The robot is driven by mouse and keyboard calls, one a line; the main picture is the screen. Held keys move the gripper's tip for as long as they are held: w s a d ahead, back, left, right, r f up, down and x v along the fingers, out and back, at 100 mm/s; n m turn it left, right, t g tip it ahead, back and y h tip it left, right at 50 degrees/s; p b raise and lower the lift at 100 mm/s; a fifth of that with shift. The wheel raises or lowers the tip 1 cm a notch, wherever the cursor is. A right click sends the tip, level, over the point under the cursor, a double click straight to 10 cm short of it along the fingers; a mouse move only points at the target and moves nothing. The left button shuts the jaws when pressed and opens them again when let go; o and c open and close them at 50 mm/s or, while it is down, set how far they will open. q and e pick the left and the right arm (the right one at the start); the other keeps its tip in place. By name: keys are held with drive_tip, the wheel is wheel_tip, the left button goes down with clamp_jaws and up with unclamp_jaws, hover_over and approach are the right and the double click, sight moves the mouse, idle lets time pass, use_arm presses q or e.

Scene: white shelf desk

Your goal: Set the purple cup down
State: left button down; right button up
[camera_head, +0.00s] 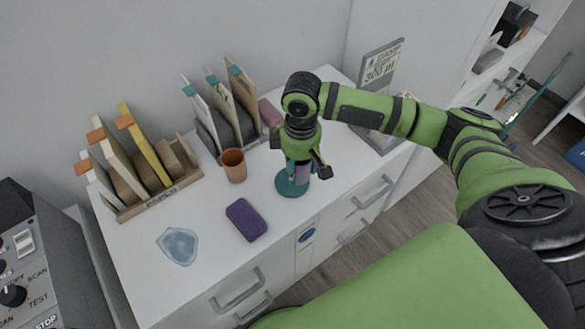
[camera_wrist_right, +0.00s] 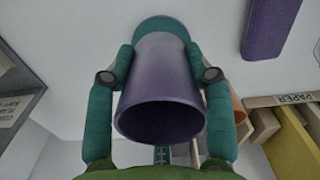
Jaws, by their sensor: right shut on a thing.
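The purple cup (camera_wrist_right: 160,90) fills the middle of the right wrist view, with its open mouth toward the camera. My right gripper (camera_wrist_right: 160,75) is shut on it, one teal finger on each side. In the head view the cup (camera_head: 302,174) is mostly hidden by my right gripper (camera_head: 303,168), which points down at the desk. A round teal disc (camera_head: 290,188) lies right below the cup, and it also shows past the cup's base in the wrist view (camera_wrist_right: 163,24). I cannot tell whether the cup touches the disc. My left gripper is not in view.
An orange-brown cup (camera_head: 233,165) stands left of the gripper. A purple block (camera_head: 246,220) and a pale blue shield-shaped piece (camera_head: 178,246) lie nearer the front. File racks (camera_head: 160,200) line the back, and a sign (camera_head: 380,75) stands at the right end of the white desk (camera_head: 215,205).

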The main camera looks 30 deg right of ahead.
drive_tip(key=w+f, duration=0.1)
drive_tip(key=w, duration=0.1)
drive_tip(key=shift+w+a+f, duration=0.15)
drive_tip(key=shift+w+f, duration=0.2)
drive_tip(key=shift+w, duration=0.05)
drive_tip(key=shift+f, duration=2)
drive_tip(key=o, duration=1.3)
drive_tip(key=shift+f, duration=0.15)
wheel_tip(320, 180, up, 12)
drive_tip(key=shift+r, duration=0.2)
